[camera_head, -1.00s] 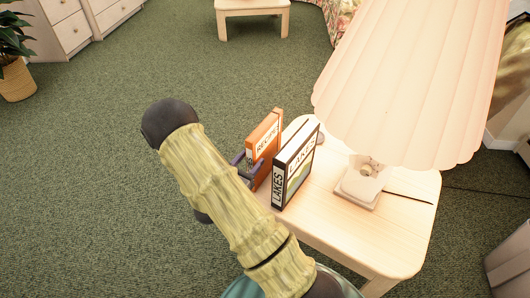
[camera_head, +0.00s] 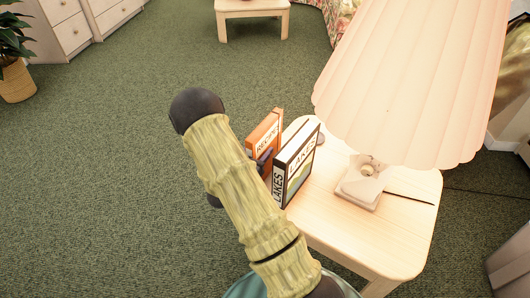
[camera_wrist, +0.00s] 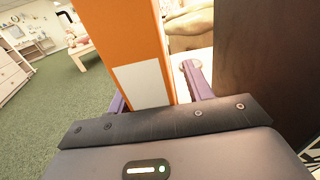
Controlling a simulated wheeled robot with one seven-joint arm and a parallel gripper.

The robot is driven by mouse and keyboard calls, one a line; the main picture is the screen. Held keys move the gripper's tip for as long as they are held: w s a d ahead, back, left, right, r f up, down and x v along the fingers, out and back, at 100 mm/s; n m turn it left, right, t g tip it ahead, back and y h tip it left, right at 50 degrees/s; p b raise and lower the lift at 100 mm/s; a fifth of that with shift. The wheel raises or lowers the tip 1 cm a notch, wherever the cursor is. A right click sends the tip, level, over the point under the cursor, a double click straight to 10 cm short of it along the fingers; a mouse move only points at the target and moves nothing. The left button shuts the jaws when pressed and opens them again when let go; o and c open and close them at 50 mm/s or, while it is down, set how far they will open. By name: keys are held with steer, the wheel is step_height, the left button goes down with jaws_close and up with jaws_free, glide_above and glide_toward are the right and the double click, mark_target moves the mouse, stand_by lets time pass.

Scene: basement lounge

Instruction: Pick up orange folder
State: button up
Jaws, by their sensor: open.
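The orange folder (camera_head: 264,135), marked "RECIPE", stands upright on the light wooden side table (camera_head: 400,245), next to a dark binder marked "LAKES" (camera_head: 297,165). In the wrist view the orange folder's spine (camera_wrist: 130,40) with a pale blank label rises between the two purple fingers of my gripper (camera_wrist: 155,95). The gripper is open around it, with a visible gap to the right finger. The left finger is mostly hidden behind the folder. The dark side of the neighbouring binder (camera_wrist: 255,60) is just right of the right finger. In the head view my arm hides the folder's lower part.
A lamp with a large pleated shade (camera_head: 410,80) stands on the table right of the binders, its base (camera_head: 360,185) close by. A plant (camera_head: 15,60), drawers (camera_head: 70,25) and a low table (camera_head: 252,22) are farther back. Green carpet on the left is clear.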

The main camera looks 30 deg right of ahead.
mark_target(258, 131)
stand_by(0.4)
jaws_close()
step_height(258, 131, up, 10)
steer(key=shift+r+p, duration=0.1)
steer(key=shift+p, duration=1.15)
